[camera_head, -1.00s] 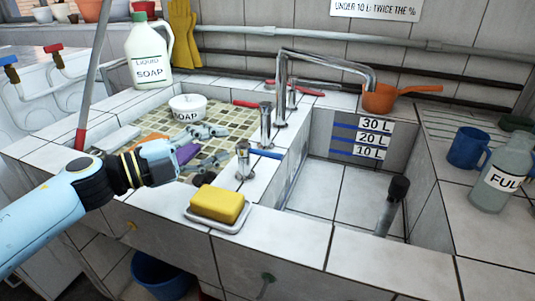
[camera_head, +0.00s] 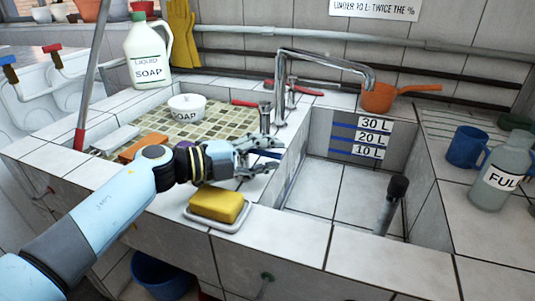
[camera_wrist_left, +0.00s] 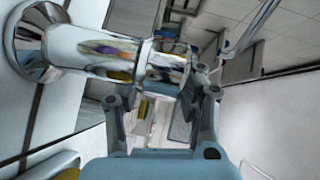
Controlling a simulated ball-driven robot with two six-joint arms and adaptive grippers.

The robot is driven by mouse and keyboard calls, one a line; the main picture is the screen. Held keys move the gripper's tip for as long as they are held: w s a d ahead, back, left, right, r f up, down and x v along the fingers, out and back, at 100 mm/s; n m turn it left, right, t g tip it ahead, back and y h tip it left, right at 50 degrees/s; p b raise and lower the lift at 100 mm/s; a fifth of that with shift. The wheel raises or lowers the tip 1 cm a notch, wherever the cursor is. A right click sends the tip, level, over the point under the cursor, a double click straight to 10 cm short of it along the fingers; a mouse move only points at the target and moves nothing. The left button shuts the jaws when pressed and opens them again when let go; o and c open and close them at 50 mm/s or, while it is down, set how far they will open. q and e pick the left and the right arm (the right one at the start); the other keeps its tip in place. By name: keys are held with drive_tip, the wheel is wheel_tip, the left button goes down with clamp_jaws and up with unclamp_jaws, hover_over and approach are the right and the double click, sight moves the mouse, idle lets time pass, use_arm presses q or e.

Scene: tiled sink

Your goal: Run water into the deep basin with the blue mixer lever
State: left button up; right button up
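My left gripper (camera_head: 266,156) is at the blue mixer lever (camera_head: 271,154) on the ledge beside the deep basin (camera_head: 335,190). Its fingers are spread and hide most of the lever and its chrome body. In the left wrist view, the fingers (camera_wrist_left: 162,105) stand apart, with a chrome valve body (camera_wrist_left: 95,50) just ahead of them; contact cannot be told. The chrome spout (camera_head: 328,58) arches over the basin. No water stream shows, and the basin floor looks bare below the 10, 20 and 30 L marks (camera_head: 360,138). My right gripper is not in view.
A yellow sponge (camera_head: 216,204) on a dish lies just below my left wrist. The red-handled lever (camera_head: 244,103) stands behind the gripper. A black-topped standpipe (camera_head: 397,188) rises in the basin. An orange ladle (camera_head: 380,97), blue mug (camera_head: 467,147) and grey bottle (camera_head: 500,175) are right.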

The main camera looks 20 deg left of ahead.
use_arm(q)
clamp_jaws()
drive_tip(key=shift+s+f, duration=0.1)
drive_tip(key=shift+s, duration=0.05)
idle(0.5)
